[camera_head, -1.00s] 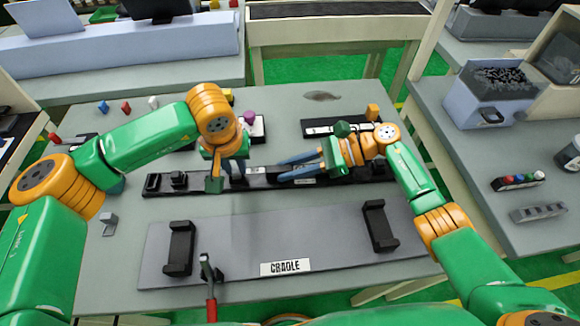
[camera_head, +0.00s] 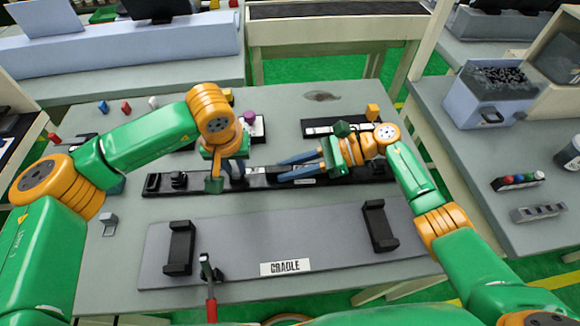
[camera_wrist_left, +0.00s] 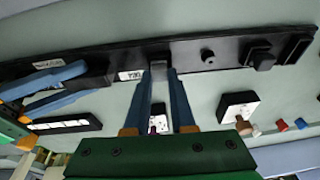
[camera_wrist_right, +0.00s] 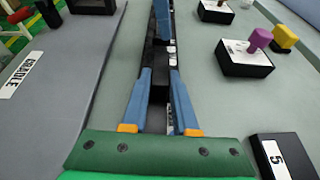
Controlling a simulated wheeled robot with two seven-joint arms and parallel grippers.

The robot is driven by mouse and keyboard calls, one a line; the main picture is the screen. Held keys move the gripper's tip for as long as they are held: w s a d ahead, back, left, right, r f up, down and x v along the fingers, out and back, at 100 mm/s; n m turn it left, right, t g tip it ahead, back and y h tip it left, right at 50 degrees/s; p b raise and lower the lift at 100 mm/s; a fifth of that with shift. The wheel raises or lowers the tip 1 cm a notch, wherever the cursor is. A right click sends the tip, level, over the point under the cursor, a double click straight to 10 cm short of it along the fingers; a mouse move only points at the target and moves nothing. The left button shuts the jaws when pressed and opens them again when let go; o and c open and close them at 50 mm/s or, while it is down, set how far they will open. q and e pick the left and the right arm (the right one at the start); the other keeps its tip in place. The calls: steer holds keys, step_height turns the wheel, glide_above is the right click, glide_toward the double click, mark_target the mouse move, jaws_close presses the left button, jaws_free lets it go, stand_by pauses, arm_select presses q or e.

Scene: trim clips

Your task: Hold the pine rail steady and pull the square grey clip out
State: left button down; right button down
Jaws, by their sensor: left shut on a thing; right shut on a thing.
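The rail (camera_head: 204,188) is a long black bar lying across the table; it also shows in the left wrist view (camera_wrist_left: 222,50). A small white label (camera_wrist_left: 131,75) is on its side, too small to read surely. My left gripper (camera_wrist_left: 161,72) is shut on a small grey clip (camera_wrist_left: 159,86) at the rail, mostly hidden between the fingers. In the head view, my left gripper (camera_head: 233,176) stands over the rail's middle. My right gripper (camera_head: 282,171) is shut on the rail further right, with the black bar (camera_wrist_right: 158,88) running between its fingers in the right wrist view.
A dark square fitting (camera_head: 178,178) sits near the rail's left end. A grey plate (camera_head: 225,238) marked CRADLE, with two black holders, lies in front. A red-handled tool (camera_head: 211,300) stands at its front edge. Coloured pegs and small black stands (camera_wrist_right: 240,62) lie behind the rail.

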arm_select(q)
steer(key=shift+r, duration=0.45)
stand_by(0.7)
steer(key=shift+r, duration=3)
arm_select(e)
steer(key=c, duration=0.6)
jaws_free()
steer(key=v, duration=1.2)
steer(key=shift+d, duration=0.1)
arm_select(q)
steer(key=shift+s+f, duration=0.1)
arm_select(e)
steer(key=shift+f, duration=0.1)
